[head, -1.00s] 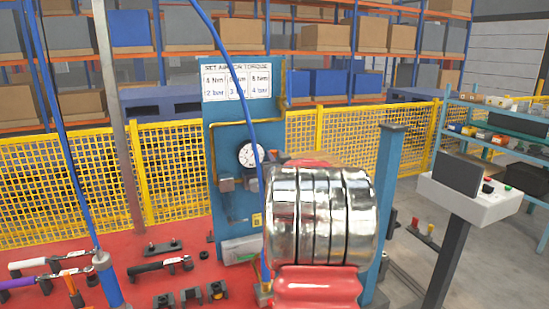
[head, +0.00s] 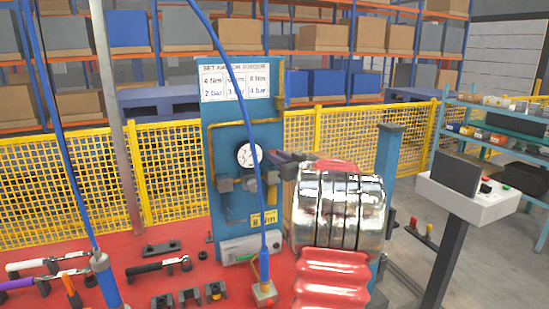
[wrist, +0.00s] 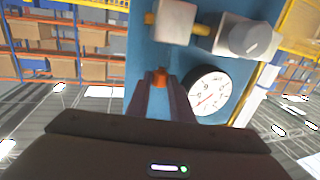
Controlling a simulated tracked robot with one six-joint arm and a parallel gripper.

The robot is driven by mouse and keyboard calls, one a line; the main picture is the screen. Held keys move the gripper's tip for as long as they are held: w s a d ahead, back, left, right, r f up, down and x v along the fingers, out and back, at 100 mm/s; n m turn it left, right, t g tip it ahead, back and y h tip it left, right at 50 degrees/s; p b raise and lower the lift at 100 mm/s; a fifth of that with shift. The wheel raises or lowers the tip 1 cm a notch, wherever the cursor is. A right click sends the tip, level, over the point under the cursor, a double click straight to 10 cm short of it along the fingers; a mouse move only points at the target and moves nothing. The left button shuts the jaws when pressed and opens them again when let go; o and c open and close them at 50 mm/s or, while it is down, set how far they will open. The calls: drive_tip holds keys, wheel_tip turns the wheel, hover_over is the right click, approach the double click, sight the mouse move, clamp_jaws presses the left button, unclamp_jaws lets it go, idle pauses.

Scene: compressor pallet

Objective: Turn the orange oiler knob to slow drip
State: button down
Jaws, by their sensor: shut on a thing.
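The orange oiler knob (wrist: 160,74) shows in the wrist view on the blue panel, between the tips of my dark gripper (wrist: 160,84). The two fingers are shut on it. In the head view my gripper (head: 274,157) reaches left to the blue panel, just right of the round white gauge (head: 249,155). The knob is hidden behind the fingers there. The gauge also shows in the wrist view (wrist: 208,91), right of the fingers. I cannot tell the knob's setting.
A sign (head: 235,80) with torque and bar values tops the blue panel (head: 222,125). A blue hose (head: 249,110) hangs before the panel. Tools lie on the red surface (head: 120,255). A yellow mesh fence (head: 75,180) stands behind.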

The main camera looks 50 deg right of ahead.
drive_tip(key=shift+d+n+t+y, duration=0.2)
drive_tip(key=shift+n+y, duration=0.85)
drive_tip(key=shift+y, duration=0.5)
drive_tip(key=shift+d+n+t+y, duration=0.2)
drive_tip(key=shift+n+y, duration=0.85)
drive_tip(key=shift+y, duration=0.5)
drive_tip(key=shift+r+y, duration=0.1)
drive_tip(key=shift+y, duration=0.3)
drive_tip(key=c, duration=1.8)
unclamp_jaws()
drive_tip(key=shift+w, duration=0.1)
drive_tip(key=shift+c, duration=0.2)
drive_tip(key=shift+d, duration=0.1)
drive_tip(key=s+d, duration=0.1)
drive_tip(key=s, duration=1.2)
drive_tip(key=shift+s, duration=0.4)
drive_tip(key=shift+d, duration=0.15)
